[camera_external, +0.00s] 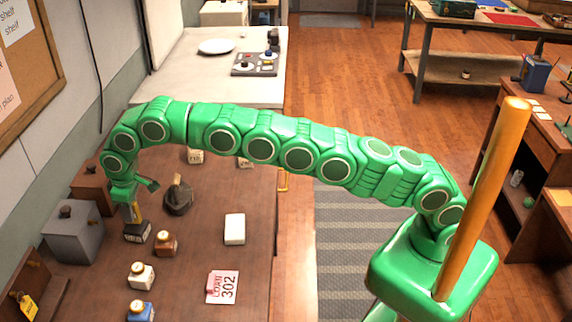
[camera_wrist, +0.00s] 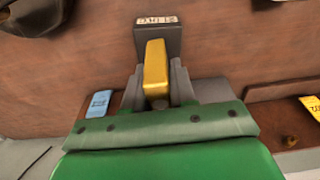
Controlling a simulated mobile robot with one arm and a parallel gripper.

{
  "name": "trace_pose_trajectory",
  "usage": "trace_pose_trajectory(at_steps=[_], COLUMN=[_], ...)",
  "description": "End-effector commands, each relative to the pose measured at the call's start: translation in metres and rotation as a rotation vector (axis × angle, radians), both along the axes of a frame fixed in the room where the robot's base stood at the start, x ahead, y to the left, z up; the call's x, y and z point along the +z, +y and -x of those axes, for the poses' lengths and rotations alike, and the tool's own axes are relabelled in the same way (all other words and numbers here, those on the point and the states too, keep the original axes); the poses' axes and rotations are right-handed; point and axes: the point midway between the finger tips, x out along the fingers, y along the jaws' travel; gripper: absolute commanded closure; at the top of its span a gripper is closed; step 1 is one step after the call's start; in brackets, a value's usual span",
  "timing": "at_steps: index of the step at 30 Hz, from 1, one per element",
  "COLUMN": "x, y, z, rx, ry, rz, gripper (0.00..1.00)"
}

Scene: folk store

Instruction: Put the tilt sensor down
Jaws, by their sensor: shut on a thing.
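My gripper (camera_external: 131,207) is over the left part of the brown desk (camera_external: 203,265), pointing down. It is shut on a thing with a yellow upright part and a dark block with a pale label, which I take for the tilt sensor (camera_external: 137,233). In the wrist view the tilt sensor (camera_wrist: 155,66) stands between the grey fingers, its dark block beyond the fingertips. The label is too small to read surely. The block is at or close to the desk top; I cannot tell whether it touches.
A white block (camera_external: 235,229) and a ticket (camera_external: 222,287) lie right, with bare desk between.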

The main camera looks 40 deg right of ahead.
Motion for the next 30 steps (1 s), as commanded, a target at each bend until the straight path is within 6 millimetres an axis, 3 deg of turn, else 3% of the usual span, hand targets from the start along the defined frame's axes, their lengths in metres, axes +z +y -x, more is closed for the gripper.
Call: trace_pose_trajectory(at_steps=[4, 17, 18, 22, 30], x=[-0.010, -0.014, -0.014, -0.014, -0.014], y=[0.000, 0.000, 0.000, 0.000, 0.000], z=[0.001, 0.000, 0.000, 0.000, 0.000], rx=[0.000, 0.000, 0.000, 0.000, 0.000], ry=[0.001, 0.001, 0.000, 0.000, 0.000], rz=[0.001, 0.001, 0.000, 0.000, 0.000], gripper=[1.00, 1.00, 0.70, 0.50, 0.49])
